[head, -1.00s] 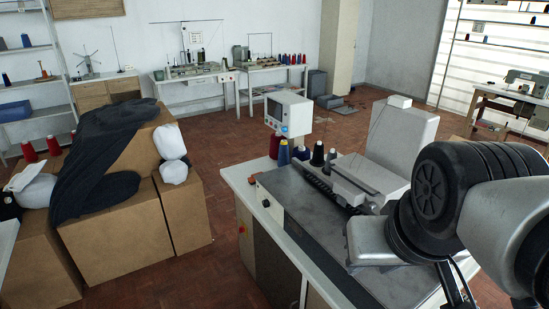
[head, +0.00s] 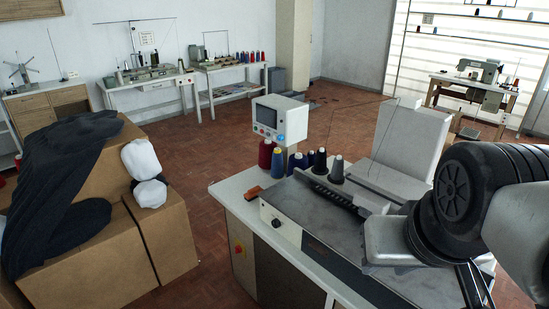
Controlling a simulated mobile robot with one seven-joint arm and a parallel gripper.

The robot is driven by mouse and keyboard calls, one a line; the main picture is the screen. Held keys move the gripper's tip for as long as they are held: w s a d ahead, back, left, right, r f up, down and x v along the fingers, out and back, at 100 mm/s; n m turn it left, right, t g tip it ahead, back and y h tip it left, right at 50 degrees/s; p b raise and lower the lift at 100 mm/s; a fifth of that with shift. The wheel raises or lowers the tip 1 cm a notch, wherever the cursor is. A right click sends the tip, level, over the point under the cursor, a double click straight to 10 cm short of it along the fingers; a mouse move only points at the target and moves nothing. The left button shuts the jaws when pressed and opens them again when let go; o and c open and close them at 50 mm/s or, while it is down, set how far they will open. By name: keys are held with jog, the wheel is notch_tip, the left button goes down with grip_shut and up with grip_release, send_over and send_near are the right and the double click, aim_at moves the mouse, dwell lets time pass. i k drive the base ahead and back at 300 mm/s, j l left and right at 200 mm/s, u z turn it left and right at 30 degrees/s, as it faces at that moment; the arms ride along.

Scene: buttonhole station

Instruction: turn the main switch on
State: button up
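A small red knob on a yellow plate (head: 238,250), which looks like the main switch, sits on the front side panel of the buttonhole station (head: 236,195), below the white tabletop. It is small in the picture, and its setting cannot be read. A round dark knob (head: 277,223) is on the machine's pale front face above. The control panel (head: 280,118) stands at the back corner with its screen and a blue light showing. My arm fills the right edge, in front of the machine. My gripper cannot be made out.
Cardboard boxes (head: 160,235) with dark cloth (head: 55,190) stand at the left. Red-brown floor lies free between them and the station. Thread cones (head: 279,162) stand by the control panel. Tables with sewing machines (head: 150,85) line the back wall.

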aim_at(238, 249)
jog(key=i+j+z, duration=0.1)
jog(key=j, duration=0.45)
jog(key=i+j+z, duration=0.1)
jog(key=j, duration=0.45)
jog(key=i+j, duration=0.1)
jog(key=j, duration=0.65)
jog(key=i+j, duration=0.1)
jog(key=j, duration=0.65)
jog(key=i+j, duration=0.1)
jog(key=j, duration=0.65)
jog(key=i+j+z, duration=0.1)
jog(key=j, duration=0.7)
